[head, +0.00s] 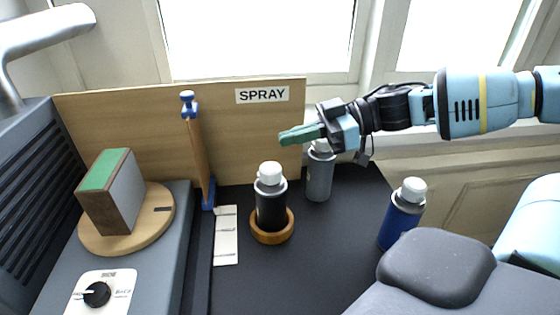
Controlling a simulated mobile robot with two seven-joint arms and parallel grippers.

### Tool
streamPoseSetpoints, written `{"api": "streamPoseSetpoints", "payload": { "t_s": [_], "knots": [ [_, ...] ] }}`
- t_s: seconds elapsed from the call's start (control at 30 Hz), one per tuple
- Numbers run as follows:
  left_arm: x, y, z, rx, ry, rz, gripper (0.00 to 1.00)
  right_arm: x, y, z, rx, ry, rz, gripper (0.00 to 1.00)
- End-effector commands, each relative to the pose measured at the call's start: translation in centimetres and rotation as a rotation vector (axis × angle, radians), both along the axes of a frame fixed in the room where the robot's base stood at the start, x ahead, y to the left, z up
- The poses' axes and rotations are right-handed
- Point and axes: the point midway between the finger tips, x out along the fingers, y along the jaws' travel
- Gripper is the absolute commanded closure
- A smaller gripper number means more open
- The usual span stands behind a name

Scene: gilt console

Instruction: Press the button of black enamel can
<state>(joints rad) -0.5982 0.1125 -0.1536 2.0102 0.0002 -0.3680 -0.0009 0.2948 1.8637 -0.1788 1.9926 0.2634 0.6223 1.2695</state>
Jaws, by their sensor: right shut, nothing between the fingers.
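The black enamel can (271,208) stands upright in a round wooden ring holder (272,234) on the dark table. It has a grey shoulder and a white top (271,174). My right gripper (284,137) comes in from the right, with its green fingers together and empty. The fingertips are above and slightly right of the can's white top in the picture, apart from it. My left gripper is not in view.
A grey can (319,178) stands behind, partly under my right gripper. A blue can (402,215) stands at right. A wooden board with a SPRAY label (262,95) rises behind. A blue-ended wooden post (197,150), a white strip (226,235) and a block on a round board (112,192) are left.

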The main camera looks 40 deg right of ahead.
Motion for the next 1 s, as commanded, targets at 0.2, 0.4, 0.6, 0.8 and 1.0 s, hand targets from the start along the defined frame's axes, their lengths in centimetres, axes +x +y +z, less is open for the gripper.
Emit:
{"api": "streamPoseSetpoints", "payload": {
  "t_s": [0.2, 0.4, 0.6, 0.8, 1.0],
  "knots": [
    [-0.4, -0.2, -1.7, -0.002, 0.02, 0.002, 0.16, 1.1, 1.9, -1.1, -0.001, 0.006, 0.002, 1.0],
    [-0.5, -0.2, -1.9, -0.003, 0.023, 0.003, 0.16, 1.1, 1.7, -3.6, 0.001, 0.004, -0.001, 1.0],
    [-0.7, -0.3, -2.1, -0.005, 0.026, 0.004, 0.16, 1.0, 1.7, -4.5, -0.001, 0.001, 0.0, 1.0],
    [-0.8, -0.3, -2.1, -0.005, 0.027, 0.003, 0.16, 1.0, 1.7, -4.5, -0.001, 0.0, 0.0, 1.0],
    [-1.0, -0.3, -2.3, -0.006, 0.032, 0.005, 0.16, 1.1, 1.7, -5.0, 0.0, 0.002, 0.001, 1.0]
  ]
}}
